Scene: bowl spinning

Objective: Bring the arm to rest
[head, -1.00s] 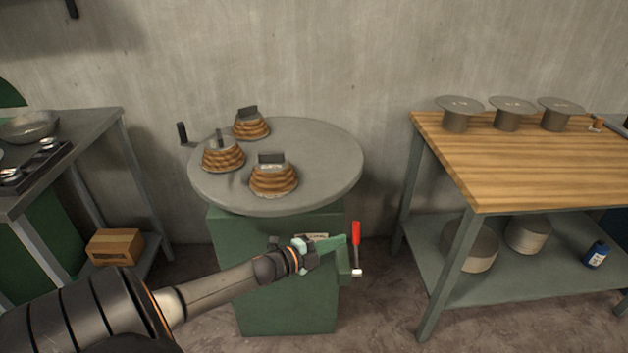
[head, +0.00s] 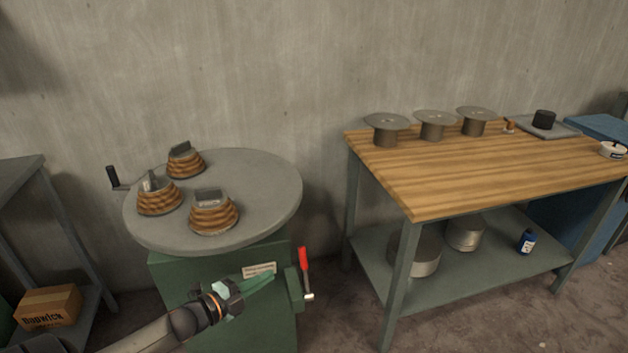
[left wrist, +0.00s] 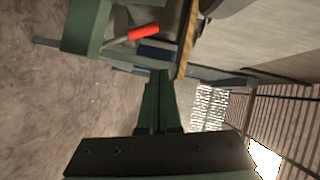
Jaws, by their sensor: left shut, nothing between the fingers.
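My left gripper (head: 252,288) is shut and empty in the head view, with its green fingers in front of the green cabinet under the round table. The fingers also show, closed together, in the left wrist view (left wrist: 158,105). A lever with a red handle (head: 303,258) stands just right of the fingertips on the cabinet's side. The red handle also shows in the left wrist view (left wrist: 145,33). The grey round table (head: 255,190) carries three ribbed brown bowl-like pieces (head: 214,214) with grey blocks on top. My right gripper is not in view.
A wooden-topped table (head: 470,165) at the right bears three grey spool-shaped stands (head: 387,128). Its lower shelf (head: 465,285) holds round tins and a blue can (head: 527,241). A cardboard box (head: 48,306) is at lower left. Floor between the tables is clear.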

